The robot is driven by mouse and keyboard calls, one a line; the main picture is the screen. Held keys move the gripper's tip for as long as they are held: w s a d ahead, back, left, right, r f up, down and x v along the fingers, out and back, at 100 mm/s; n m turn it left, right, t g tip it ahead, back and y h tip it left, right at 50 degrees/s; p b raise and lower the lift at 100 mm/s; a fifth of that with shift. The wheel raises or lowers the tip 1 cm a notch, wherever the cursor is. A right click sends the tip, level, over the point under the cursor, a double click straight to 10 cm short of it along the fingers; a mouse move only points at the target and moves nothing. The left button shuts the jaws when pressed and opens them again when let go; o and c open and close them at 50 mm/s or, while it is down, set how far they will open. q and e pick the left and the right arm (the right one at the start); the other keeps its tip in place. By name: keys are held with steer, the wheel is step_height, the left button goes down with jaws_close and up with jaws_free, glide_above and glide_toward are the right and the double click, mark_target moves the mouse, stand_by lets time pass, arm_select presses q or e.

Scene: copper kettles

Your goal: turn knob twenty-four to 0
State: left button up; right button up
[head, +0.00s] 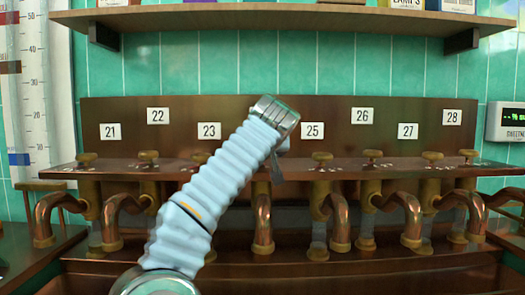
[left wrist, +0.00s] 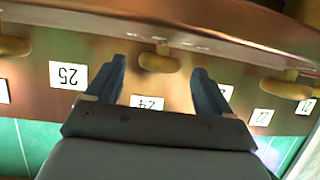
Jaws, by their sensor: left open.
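Knob twenty-four (left wrist: 158,61) is a brass knob on the copper ledge, in the left wrist view, which shows the panel upside down. Its white label 24 (left wrist: 147,102) is partly covered by the gripper body. My left gripper (left wrist: 160,72) is open, with one dark finger on each side of the knob. I see no clear contact between fingers and knob. In the head view my left arm hides label 24 and its knob, and only a small part of the gripper (head: 277,168) shows. My right gripper is in neither view.
Neighbouring brass knobs stand along the ledge, including those by label 23 (head: 209,131) and label 25 (head: 312,131). Curved copper pipes (head: 263,225) hang below. A wooden shelf (head: 285,18) runs above. A display (head: 507,121) is on the right wall.

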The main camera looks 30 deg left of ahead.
arm_select(q)
steer(key=shift+w+a+f, duration=0.2)
steer(key=shift+w+a, duration=0.15)
steer(key=shift+w, duration=0.1)
steer(key=c, duration=1.1)
steer(key=shift+o, duration=0.2)
steer(key=shift+s+a, duration=0.1)
steer(key=m+t+h, duration=0.1)
steer(key=m+h, duration=0.1)
steer(key=a+m+t+h, duration=0.1)
steer(key=m+h, duration=0.1)
steer(key=h, duration=0.1)
steer(key=shift+s+m, duration=0.2)
steer(key=shift+m, duration=0.1)
steer(key=shift+a+m+h, duration=0.2)
steer(key=shift+m+h, duration=0.85)
steer(key=shift+h, duration=0.15)
steer(key=shift+a+m+h, duration=0.2)
steer(key=shift+m+h, duration=0.85)
steer(key=shift+h, duration=0.15)
steer(key=shift+f+h, duration=0.1)
steer(key=shift+h, duration=0.2)
